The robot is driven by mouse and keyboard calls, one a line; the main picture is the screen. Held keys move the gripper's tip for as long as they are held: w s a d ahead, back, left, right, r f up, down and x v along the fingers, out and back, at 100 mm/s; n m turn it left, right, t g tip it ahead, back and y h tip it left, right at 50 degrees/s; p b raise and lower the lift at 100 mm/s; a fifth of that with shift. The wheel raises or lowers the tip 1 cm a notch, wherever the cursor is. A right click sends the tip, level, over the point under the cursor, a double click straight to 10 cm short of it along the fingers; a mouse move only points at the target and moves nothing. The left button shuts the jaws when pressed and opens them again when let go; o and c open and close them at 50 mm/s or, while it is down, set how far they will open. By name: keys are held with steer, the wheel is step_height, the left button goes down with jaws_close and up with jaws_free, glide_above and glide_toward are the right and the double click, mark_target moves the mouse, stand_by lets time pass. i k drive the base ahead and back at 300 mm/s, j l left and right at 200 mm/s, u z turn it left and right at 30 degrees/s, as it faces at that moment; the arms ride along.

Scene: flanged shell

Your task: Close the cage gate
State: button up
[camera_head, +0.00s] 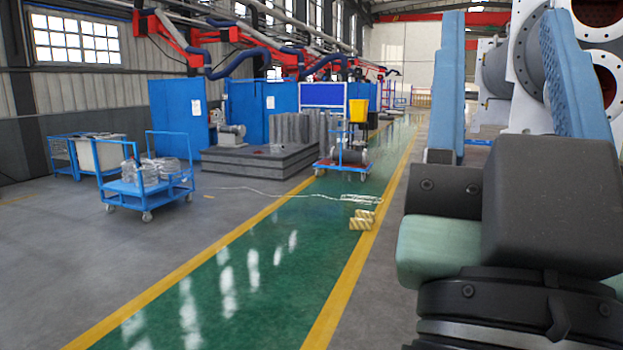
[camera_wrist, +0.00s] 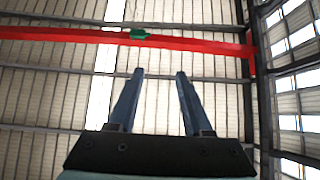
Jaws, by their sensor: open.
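My gripper (camera_head: 505,22) stands large at the right of the head view, its two blue fingers pointing up and spread apart. In the wrist view my gripper (camera_wrist: 160,73) is open, with nothing between the fingers. Behind the fingers there are only the roof and a red beam (camera_wrist: 60,34). I cannot make out a cage gate in either view. Part of the right side of the head view is hidden behind my gripper.
A green walkway (camera_head: 240,270) with yellow edges runs ahead, mostly clear. Yellow striped blocks (camera_head: 361,220) stand at its right edge. Blue carts (camera_head: 128,190) stand at the left. Another cart (camera_head: 342,169) stands farther along, beside a dark platform (camera_head: 262,165). Large flanged shells (camera_head: 530,60) are at the right.

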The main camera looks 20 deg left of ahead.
mark_target(183, 175)
steer(key=i+j+u, duration=1)
steer(key=i, duration=0.65)
steer(key=i+j+u, duration=0.1)
steer(key=i+u, duration=0.3)
steer(key=i, duration=0.65)
steer(key=i+j, duration=0.1)
steer(key=i, duration=4.1)
steer(key=i+j, duration=0.1)
steer(key=i, duration=4.05)
steer(key=i+z, duration=0.2)
steer(key=i, duration=0.25)
steer(key=i+j+z, duration=0.15)
steer(key=i, duration=0.25)
steer(key=i+j+z, duration=0.2)
steer(key=i, duration=0.2)
steer(key=i+j+z, duration=0.2)
steer(key=i, duration=0.25)
